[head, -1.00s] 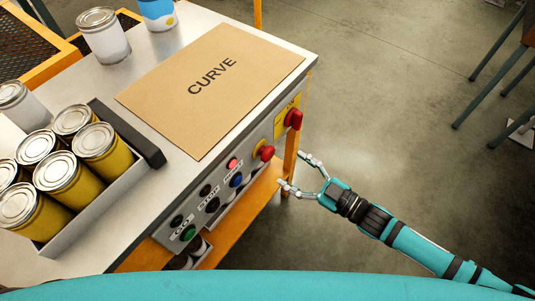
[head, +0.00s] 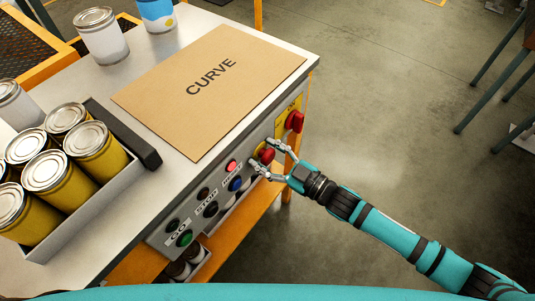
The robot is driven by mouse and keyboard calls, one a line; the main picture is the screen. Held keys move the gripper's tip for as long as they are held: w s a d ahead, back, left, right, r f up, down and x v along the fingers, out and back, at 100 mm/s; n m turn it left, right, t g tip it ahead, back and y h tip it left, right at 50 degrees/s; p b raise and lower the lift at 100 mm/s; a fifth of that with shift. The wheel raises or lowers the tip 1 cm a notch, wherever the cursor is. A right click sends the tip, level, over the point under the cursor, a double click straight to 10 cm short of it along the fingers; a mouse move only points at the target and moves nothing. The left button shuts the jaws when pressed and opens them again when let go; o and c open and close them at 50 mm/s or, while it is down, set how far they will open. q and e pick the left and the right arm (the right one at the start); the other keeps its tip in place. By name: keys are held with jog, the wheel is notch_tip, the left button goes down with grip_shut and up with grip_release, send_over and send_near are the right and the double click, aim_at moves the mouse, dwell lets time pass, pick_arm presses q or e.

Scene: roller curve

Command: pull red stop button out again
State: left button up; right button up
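The red stop button (head: 266,155) is a mushroom knob on a yellow base on the front panel of the table. My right gripper (head: 262,160) comes in from the right, with its fingers apart and one on each side of the knob. I cannot tell whether the fingertips touch it. My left gripper is not in the picture.
A red rotary switch (head: 294,121) on a yellow plate sits right of the button. A lit red lamp (head: 231,166), a blue button (head: 235,184) and a green button (head: 185,238) are to the left. A cardboard sheet marked CURVE (head: 210,90) and a tray of yellow cans (head: 142,182) lie on top.

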jog(key=c, duration=1)
jog(key=shift+o, duration=0.2)
jog(key=shift+s+d+p, duration=0.35)
jog(key=shift+d+p, duration=0.15)
jog(key=shift+p, duration=0.05)
jog(key=shift+a, duration=0.1)
jog(key=o, duration=1.3)
jog(key=shift+o, duration=0.2)
jog(key=v, duration=1.2)
